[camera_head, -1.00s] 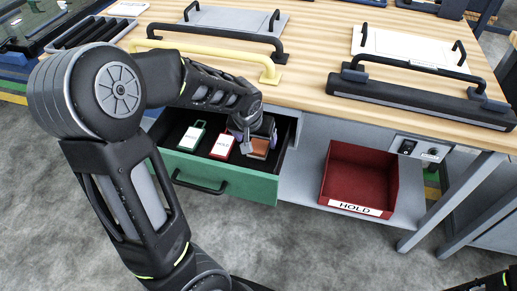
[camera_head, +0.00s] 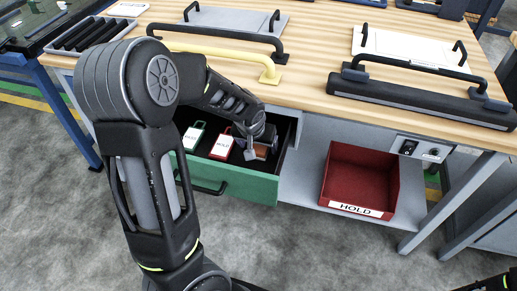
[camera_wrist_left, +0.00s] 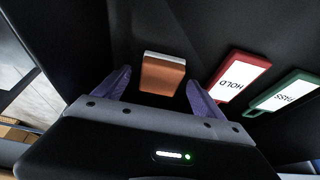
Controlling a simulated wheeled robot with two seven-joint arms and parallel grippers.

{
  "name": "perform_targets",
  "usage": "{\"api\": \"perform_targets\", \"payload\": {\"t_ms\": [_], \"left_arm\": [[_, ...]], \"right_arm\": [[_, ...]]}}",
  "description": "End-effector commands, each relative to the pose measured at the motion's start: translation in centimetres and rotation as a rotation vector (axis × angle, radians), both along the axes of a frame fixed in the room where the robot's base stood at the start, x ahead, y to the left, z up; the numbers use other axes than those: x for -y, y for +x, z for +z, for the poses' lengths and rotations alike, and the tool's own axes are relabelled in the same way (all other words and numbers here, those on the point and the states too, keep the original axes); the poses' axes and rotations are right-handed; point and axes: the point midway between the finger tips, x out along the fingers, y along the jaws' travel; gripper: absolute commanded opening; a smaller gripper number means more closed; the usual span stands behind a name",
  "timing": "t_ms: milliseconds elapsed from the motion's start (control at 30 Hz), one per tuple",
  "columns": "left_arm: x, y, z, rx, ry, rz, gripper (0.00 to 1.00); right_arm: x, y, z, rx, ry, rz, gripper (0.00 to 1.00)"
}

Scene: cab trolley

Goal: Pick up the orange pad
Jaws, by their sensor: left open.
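The orange pad (camera_wrist_left: 162,75) is a small orange-brown block with a pale strip along one edge, lying on the dark drawer floor. In the left wrist view it sits ahead of and between the two purple fingers of my left gripper (camera_wrist_left: 157,88), which are apart and empty, with a gap on each side of the pad. In the head view my left gripper (camera_head: 262,145) is down inside the open green drawer (camera_head: 225,180), and it mostly hides the pad (camera_head: 262,152). My right gripper is not in view.
A red HOLD tag (camera_head: 222,146) and a green PASS tag (camera_head: 194,136) lie in the drawer beside the pad. A red HOLD bin (camera_head: 358,178) stands on the shelf to the right. The wooden bench top (camera_head: 320,60) with handles overhangs the drawer.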

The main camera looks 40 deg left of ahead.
Motion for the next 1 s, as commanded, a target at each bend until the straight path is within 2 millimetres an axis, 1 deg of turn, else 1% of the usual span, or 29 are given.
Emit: {"api": "perform_targets", "payload": {"t_ms": [267, 1000], "left_arm": [[0.02, -0.02, 0.00, 0.000, 0.000, 0.000, 0.80], [0.02, -0.02, 0.01, 0.000, 0.000, 0.000, 0.19]], "right_arm": [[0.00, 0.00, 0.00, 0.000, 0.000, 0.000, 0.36], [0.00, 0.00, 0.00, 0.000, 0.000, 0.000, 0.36]]}}
